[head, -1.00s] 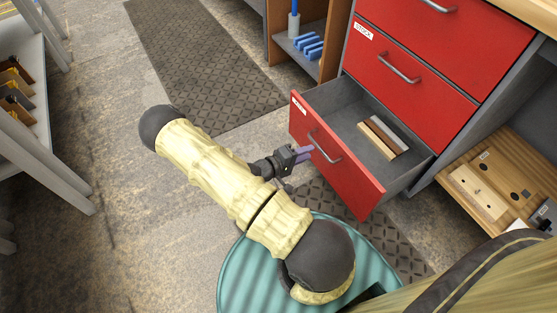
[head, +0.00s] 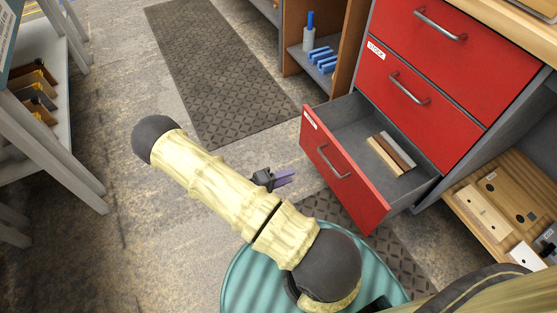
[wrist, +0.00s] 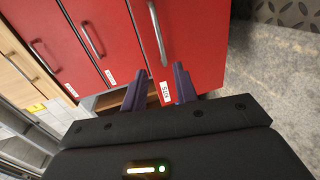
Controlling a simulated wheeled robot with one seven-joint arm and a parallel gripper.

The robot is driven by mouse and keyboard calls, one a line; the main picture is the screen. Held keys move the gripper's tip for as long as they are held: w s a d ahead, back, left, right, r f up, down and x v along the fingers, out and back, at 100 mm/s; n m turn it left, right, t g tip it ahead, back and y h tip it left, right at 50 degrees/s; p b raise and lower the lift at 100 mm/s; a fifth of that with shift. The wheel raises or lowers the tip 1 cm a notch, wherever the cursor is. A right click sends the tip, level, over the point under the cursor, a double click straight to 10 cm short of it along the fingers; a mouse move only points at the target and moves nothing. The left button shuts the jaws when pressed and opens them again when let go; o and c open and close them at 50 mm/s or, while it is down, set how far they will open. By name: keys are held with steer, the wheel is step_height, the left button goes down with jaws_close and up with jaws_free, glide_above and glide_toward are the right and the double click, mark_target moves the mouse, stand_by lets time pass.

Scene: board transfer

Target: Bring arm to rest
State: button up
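My gripper (head: 283,179) shows in the head view beyond my arm, apart from the open red drawer (head: 340,178) and to the left of its front. In the wrist view its two purple fingers (wrist: 158,88) stand apart with nothing between them. The drawer's front and handle (wrist: 160,32) show ahead of the fingers there. My arm stretches across the lower middle of the head view, with its elbow end at the upper left.
A wooden shelf (head: 487,208) with boards stands at right. A grey rack (head: 62,130) stands at left. The floor between the rack and my arm is clear.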

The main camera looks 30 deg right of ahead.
steer(key=w+a+r+m+t+y+p, duration=0.1)
steer(key=w+a+r+t+y, duration=0.1)
steer(key=w+y, duration=0.2)
steer(key=w+a+r+t+y+p, duration=0.1)
steer(key=w+a+r+y, duration=0.2)
steer(key=w, duration=0.1)
steer(key=w+a+r+t+y+p, duration=0.2)
steer(key=a+r+y, duration=0.4)
steer(key=r, duration=0.4)
steer(key=s+r+n+g+y+p, duration=0.1)
steer(key=s+r+g+y+p, duration=0.15)
steer(key=s+r, duration=1.3)
step_height(320, 180, up, 39)
steer(key=w+p, duration=0.1)
steer(key=p, duration=3.6)
steer(key=shift+w+f+p, duration=0.2)
steer(key=shift+w+p, duration=0.15)
steer(key=shift+p, duration=0.05)
steer(key=shift+w, duration=0.15)
